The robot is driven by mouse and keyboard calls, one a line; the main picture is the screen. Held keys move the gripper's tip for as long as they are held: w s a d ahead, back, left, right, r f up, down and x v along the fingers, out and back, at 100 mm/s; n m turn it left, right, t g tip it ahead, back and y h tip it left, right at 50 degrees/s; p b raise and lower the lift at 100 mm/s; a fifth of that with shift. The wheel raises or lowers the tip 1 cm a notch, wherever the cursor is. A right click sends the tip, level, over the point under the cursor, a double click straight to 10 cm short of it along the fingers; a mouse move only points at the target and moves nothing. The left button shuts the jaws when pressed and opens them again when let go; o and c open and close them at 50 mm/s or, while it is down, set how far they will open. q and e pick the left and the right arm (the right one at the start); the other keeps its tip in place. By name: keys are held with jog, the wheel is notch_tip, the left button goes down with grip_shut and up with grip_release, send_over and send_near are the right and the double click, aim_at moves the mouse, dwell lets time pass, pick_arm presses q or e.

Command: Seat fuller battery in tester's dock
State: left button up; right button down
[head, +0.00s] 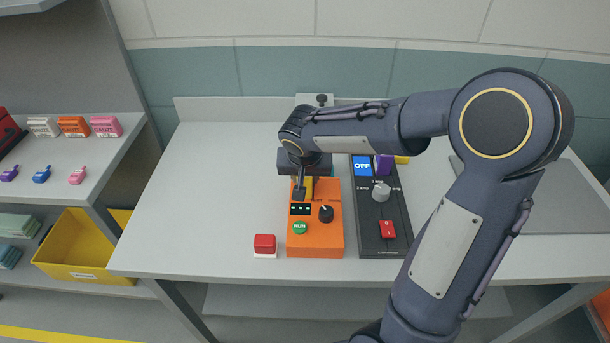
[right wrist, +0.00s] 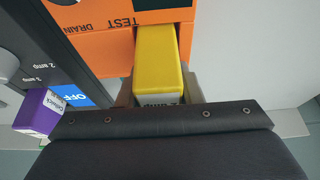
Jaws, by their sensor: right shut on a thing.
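The orange tester (head: 330,242) stands on the bench, with a green RUN button, a black knob and a small display. My right gripper (head: 301,190) is over its back left part, pointing down. It is shut on a yellow battery (right wrist: 157,55), which has a pale lettered end. In the right wrist view the battery lies between the fingers, its far end at the notch in the orange tester body (right wrist: 95,35) beside the TEST lettering. I cannot tell if it is fully seated. The dock is mostly hidden. My left gripper is out of view.
A dark unit (head: 397,247) with an OFF screen, grey knob and red switch stands right of the tester, holding a purple battery (head: 384,163). A yellow thing (head: 402,160) is partly hidden behind my arm. A red-and-white block (head: 265,243) sits left. The bench's left side is clear.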

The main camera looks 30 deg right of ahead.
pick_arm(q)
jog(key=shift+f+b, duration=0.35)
pick_arm(e)
jog(key=shift+f, duration=0.2)
dwell(0.5)
jog(key=c, duration=0.9)
grip_release()
